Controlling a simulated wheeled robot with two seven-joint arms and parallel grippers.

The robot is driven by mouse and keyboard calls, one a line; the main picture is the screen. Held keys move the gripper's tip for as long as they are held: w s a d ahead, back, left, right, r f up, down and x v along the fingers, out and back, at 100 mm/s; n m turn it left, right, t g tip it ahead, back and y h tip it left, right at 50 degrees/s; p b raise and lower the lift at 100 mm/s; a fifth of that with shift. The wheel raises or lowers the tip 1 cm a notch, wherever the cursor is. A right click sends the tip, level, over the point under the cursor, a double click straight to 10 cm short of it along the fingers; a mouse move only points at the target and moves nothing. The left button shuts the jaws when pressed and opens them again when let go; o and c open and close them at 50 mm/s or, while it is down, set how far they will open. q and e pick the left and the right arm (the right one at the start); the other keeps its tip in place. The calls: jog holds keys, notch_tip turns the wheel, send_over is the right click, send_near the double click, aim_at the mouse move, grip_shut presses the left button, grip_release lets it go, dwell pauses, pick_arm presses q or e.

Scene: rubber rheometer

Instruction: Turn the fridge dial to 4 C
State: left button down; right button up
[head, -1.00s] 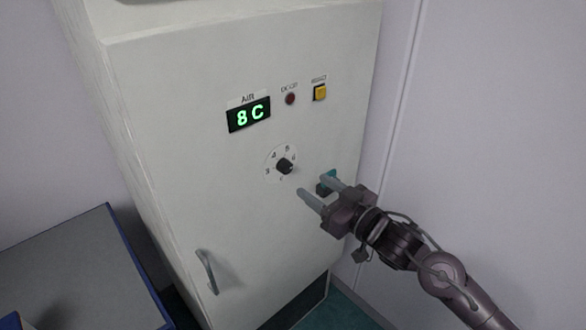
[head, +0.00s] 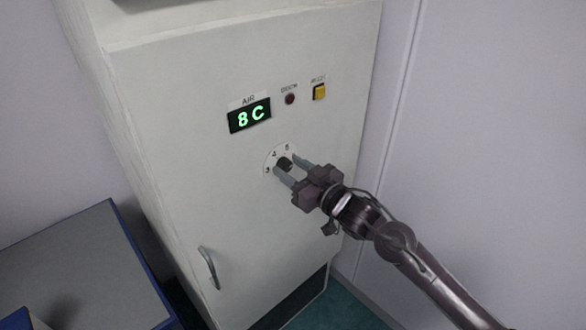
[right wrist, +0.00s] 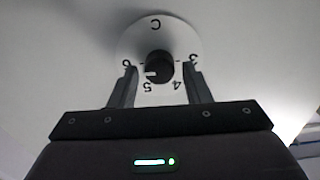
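The fridge (head: 190,150) is a tall pale cabinet with a green display (head: 250,115) that reads 8 C. Below the display is a black dial knob (head: 284,163) on a white numbered disc. My right gripper (head: 289,169) is at the dial with its fingers open, one on each side of the knob. In the right wrist view the knob (right wrist: 159,65) sits between the two fingertips (right wrist: 160,80), with gaps visible on both sides. The disc (right wrist: 150,30) shows upside down there, with a C and several numbers. My left gripper is not in view.
A red indicator (head: 290,99) and a yellow button (head: 319,92) sit above the dial. A door handle (head: 208,267) is lower left on the fridge. A blue-edged grey surface (head: 75,265) stands at the left. A pale wall is at the right.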

jog(key=c, duration=0.7)
jog(key=shift+c, duration=0.2)
